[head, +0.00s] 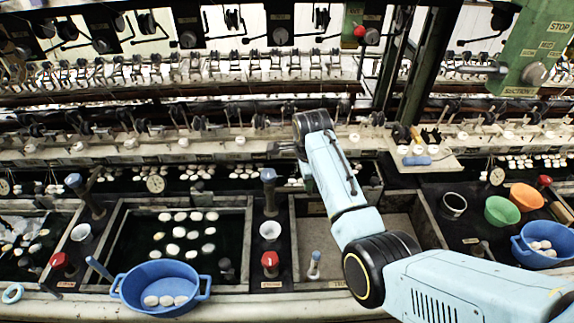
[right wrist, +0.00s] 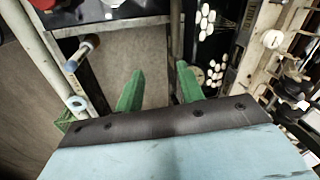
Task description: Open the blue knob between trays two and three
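Between the middle tray (head: 247,235) with white cocoons and the empty tray to its right (head: 297,225) stands a post with a blue knob (head: 268,174) on top. I take this as the knob between trays two and three; whether it is open or shut cannot be told. My right arm reaches over the empty tray, its wrist beyond and right of the knob in the head view. In the right wrist view my right gripper (right wrist: 160,85) is open and empty, its green fingers apart above a tray floor. The knob is not clearly seen there. My left gripper is not in view.
A red knob (head: 270,260) and white cup (head: 270,231) stand nearer, in the same gap. Another blue knob (head: 73,181) is at left. A blue basin (head: 160,284) with cocoons sits in front. Reeling machinery (head: 230,70) lines the back.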

